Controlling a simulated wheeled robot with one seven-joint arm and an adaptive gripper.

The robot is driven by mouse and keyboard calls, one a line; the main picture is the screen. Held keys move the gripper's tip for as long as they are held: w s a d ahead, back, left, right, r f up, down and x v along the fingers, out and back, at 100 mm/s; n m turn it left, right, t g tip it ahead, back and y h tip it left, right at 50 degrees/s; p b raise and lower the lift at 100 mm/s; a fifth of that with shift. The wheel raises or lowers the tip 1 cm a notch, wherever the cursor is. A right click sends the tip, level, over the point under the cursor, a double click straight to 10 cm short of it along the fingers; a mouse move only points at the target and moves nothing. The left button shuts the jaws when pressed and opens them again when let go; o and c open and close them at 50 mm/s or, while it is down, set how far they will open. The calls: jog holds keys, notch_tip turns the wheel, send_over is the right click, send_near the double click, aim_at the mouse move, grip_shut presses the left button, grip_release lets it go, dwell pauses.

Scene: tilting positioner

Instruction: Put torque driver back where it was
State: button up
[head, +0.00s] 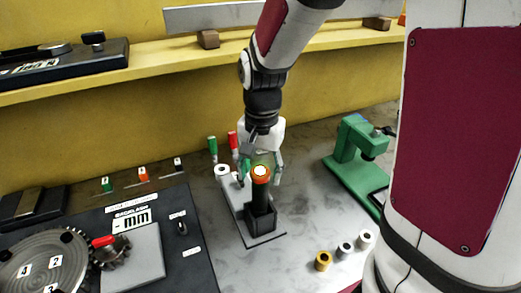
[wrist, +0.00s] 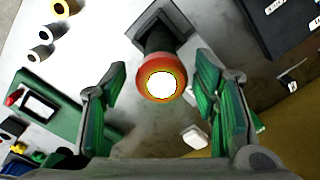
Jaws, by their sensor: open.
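The torque driver (head: 261,196) stands upright in a dark square holder (head: 262,218) on a light grey base plate. Its body is black with an orange-red collar and a bright, glowing top. In the wrist view the driver's top (wrist: 162,80) lies between the green finger pads, and its black shaft runs into the holder (wrist: 160,28). My gripper (head: 260,168) is open around or just behind the driver's upper end. In the wrist view my gripper (wrist: 163,95) shows gaps on both sides of the driver. The lower part of the driver is hidden inside the holder.
A green press-like device (head: 352,158) stands to the right. Several small cylinders (head: 345,249) stand at the front right. A dark panel with a gear (head: 45,262) lies at the left. Red and green handles (head: 213,147) stand behind the base plate. A yellow shelf (head: 150,72) runs along the back.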

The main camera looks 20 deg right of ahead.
notch_tip(320, 180, up, 7)
jog(key=shift+s+r, duration=0.1)
jog(key=shift+r, duration=0.05)
jog(key=s+r+n+t, duration=0.2)
jog(key=s+r+n, duration=0.2)
jog(key=s, duration=0.3)
jog(key=s+r+n+t, duration=0.3)
jog(key=s+r+n, duration=0.1)
jog(key=s, duration=0.3)
jog(key=shift+d+r+n, duration=0.15)
jog(key=shift+n, duration=0.25)
dwell(0.5)
